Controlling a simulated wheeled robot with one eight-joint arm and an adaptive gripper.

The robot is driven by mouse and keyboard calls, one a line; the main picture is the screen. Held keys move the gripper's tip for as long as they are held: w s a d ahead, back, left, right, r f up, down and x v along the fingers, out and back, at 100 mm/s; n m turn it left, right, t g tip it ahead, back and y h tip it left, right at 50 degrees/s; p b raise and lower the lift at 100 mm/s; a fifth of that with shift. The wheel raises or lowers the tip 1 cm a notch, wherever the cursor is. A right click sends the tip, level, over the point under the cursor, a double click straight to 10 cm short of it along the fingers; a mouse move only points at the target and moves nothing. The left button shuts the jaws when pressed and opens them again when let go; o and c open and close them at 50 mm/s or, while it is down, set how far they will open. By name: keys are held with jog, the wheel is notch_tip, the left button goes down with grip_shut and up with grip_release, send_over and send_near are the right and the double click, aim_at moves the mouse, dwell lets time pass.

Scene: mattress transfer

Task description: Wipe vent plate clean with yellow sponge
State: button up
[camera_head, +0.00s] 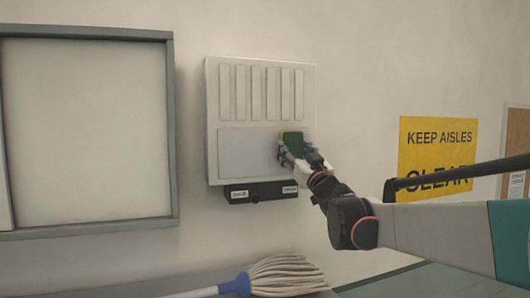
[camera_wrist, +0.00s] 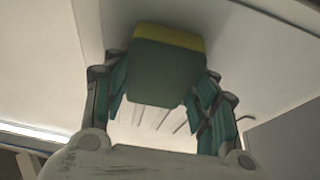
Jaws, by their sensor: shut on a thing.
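The vent plate (camera_head: 213,120) is a white panel on the wall in the head view, with several upright slats on its upper half and a greyer rectangle (camera_head: 245,152) on its lower half. I cannot tell whether the sponge touches the plate.
A black box (camera_head: 262,191) with white labels is just below the plate. A mop (camera_head: 282,274) with a blue clamp lies below on a grey surface. A grey-framed panel (camera_head: 88,130) is at left. A yellow sign (camera_head: 437,150) is at right, partly behind my arm.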

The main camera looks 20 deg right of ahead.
aim_at(240, 146)
jog(key=shift+s+a, duration=0.2)
jog(key=shift+a, duration=3.6)
jog(key=shift+w+a, duration=0.1)
jog(key=shift+a, duration=3.6)
jog(key=shift+s+p, duration=0.45)
jog(key=shift+s, duration=2.5)
jog(key=shift+s+p, duration=0.4)
jog(key=shift+s, duration=1.1)
jog(key=shift+d, duration=0.1)
